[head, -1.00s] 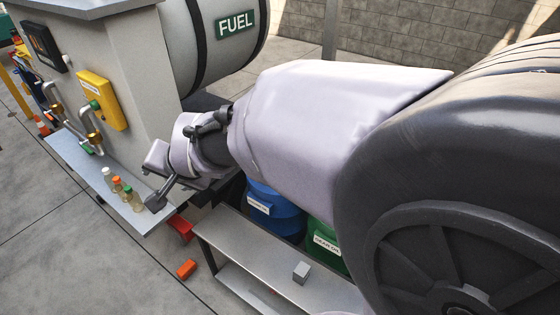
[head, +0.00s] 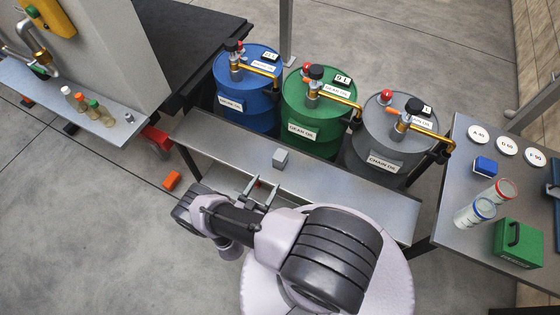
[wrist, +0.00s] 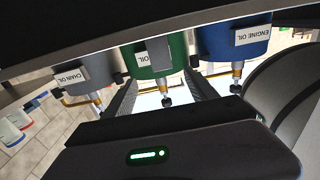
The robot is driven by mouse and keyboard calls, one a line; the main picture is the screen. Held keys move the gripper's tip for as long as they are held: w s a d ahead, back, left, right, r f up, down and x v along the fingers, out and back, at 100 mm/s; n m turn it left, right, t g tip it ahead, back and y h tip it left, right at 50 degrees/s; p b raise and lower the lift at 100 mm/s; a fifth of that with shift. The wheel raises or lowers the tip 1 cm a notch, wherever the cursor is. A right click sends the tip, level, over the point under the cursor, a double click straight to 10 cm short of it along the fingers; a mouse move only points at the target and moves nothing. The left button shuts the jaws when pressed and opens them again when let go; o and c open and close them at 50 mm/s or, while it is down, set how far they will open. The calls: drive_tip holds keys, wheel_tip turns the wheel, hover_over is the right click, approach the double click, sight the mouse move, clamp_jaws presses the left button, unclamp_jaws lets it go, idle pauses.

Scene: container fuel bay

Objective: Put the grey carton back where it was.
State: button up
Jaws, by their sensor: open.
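The grey carton (head: 280,158) is a small cube standing on the long metal bench (head: 336,190), in front of the green drum. My gripper (head: 262,187) is at the near edge of the bench, a little short of the carton, with its two fingers apart and empty, pointing towards it. In the wrist view, which is upside down, the open fingers frame my gripper's gap (wrist: 160,92). A grey block that looks like the carton (wrist: 158,51) covers part of the green drum's label there.
Blue (head: 247,92), green (head: 318,112) and grey (head: 388,135) oil drums with pumps stand behind the bench. A shelf (head: 60,98) with small bottles is at left. A side table (head: 470,165) at right holds marked discs and tubs. An orange block (head: 172,181) lies on the floor.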

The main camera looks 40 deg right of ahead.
sight(277, 163)
drive_tip(key=b+x, duration=0.1)
drive_tip(key=x, duration=0.3)
drive_tip(key=b+x, duration=0.2)
drive_tip(key=x, duration=0.2)
drive_tip(key=b+x, duration=0.1)
drive_tip(key=x, duration=0.4)
drive_tip(key=shift+d+f+b, duration=0.1)
drive_tip(key=shift+f+b, duration=0.15)
drive_tip(key=shift+b, duration=0.05)
drive_tip(key=shift+w+d+r, duration=0.1)
drive_tip(key=shift+w+d, duration=0.05)
clamp_jaws()
